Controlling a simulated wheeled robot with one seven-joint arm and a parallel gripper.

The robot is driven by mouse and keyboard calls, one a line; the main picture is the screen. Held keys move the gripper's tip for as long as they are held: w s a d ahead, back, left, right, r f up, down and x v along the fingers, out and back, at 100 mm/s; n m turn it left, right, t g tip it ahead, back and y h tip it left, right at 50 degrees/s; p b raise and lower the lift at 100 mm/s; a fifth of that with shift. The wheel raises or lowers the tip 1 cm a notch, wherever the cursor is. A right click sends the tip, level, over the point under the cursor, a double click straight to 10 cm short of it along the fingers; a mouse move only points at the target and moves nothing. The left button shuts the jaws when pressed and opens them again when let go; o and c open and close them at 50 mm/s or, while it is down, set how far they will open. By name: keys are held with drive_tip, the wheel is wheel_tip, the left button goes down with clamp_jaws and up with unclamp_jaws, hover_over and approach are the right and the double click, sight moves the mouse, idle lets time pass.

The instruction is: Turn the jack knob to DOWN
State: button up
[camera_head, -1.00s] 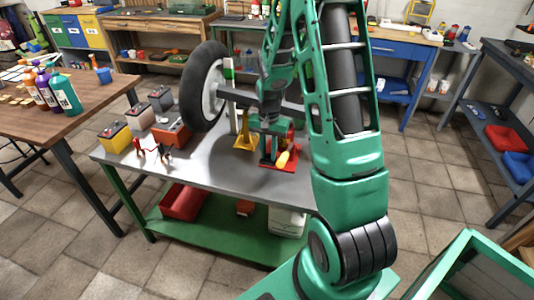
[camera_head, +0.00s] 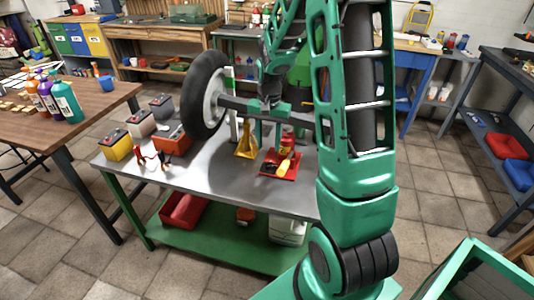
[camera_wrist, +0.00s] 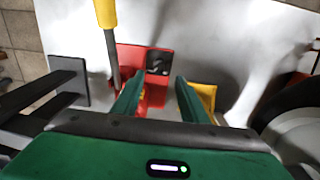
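The handle (camera_wrist: 106,15) passes on the left of the knob. My gripper (camera_wrist: 159,78) is open and empty, its two green fingers apart, with the knob showing just beyond and between the tips.
A wheel (camera_head: 205,92) on an axle stands left of the jack. A yellow stand (camera_head: 245,142) is close beside it. Batteries (camera_head: 172,139) and red clamps (camera_head: 153,159) lie at the bench's left. The bench top (camera_head: 225,180) in front is clear.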

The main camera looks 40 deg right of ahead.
drive_tip(key=shift+r, duration=1.1)
drive_tip(key=s+a+r+n, duration=0.1)
drive_tip(key=s+r, duration=0.2)
drive_tip(key=s, duration=0.6)
drive_tip(key=s+a+r+n, duration=0.1)
drive_tip(key=s+a+r, duration=0.1)
drive_tip(key=s, duration=0.8)
drive_tip(key=s+a+r+n, duration=0.1)
drive_tip(key=s+r, duration=0.3)
drive_tip(key=s, duration=0.6)
drive_tip(key=shift+a+r+n, duration=0.2)
drive_tip(key=shift+r+n, duration=0.15)
drive_tip(key=shift+n, duration=0.25)
